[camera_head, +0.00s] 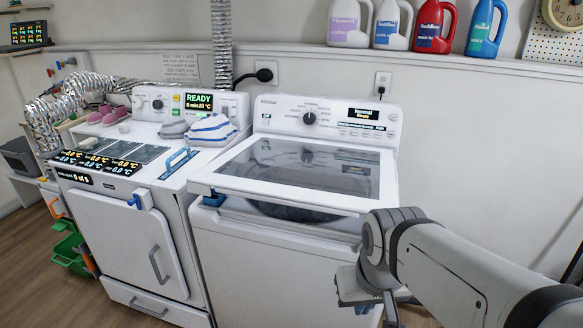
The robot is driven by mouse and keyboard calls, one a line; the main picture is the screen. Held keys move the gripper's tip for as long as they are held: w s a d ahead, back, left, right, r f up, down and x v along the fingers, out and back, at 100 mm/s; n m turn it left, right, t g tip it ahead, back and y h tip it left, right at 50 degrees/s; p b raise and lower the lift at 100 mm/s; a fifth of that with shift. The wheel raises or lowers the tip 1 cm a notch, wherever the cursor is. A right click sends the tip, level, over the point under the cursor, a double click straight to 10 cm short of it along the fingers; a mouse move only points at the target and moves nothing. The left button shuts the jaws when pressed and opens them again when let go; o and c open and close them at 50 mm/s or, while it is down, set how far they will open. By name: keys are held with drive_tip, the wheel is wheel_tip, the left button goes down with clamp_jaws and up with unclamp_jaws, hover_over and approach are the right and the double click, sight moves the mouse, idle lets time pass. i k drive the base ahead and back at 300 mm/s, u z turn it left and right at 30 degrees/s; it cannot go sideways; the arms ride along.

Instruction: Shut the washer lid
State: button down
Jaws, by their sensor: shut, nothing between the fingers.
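The washer (270,255) is the white top-loading machine on the right, with a dial and a "Ready" display on its back panel. Its lid (300,166) has a white frame and a dark glass pane. The lid is slightly raised: its front edge stands above the body, and part of the dark drum opening shows under it. A small blue part (214,199) sits under the lid's front left corner. My gripper (372,302) is at the lower right, in front of the washer and below the lid's front edge. It is shut and empty; its fingertips are partly hidden or cut off.
A second white machine (115,225) stands close on the left, with a striped cloth (211,129) on top. Several detergent bottles (433,27) stand on the shelf behind. A green crate (70,250) is on the floor at far left. The wall right of the washer is bare.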

sight(351, 169)
drive_tip(key=k, duration=1.15)
drive_tip(key=u, duration=0.6)
drive_tip(key=i, duration=2.05)
drive_tip(key=z, duration=0.7)
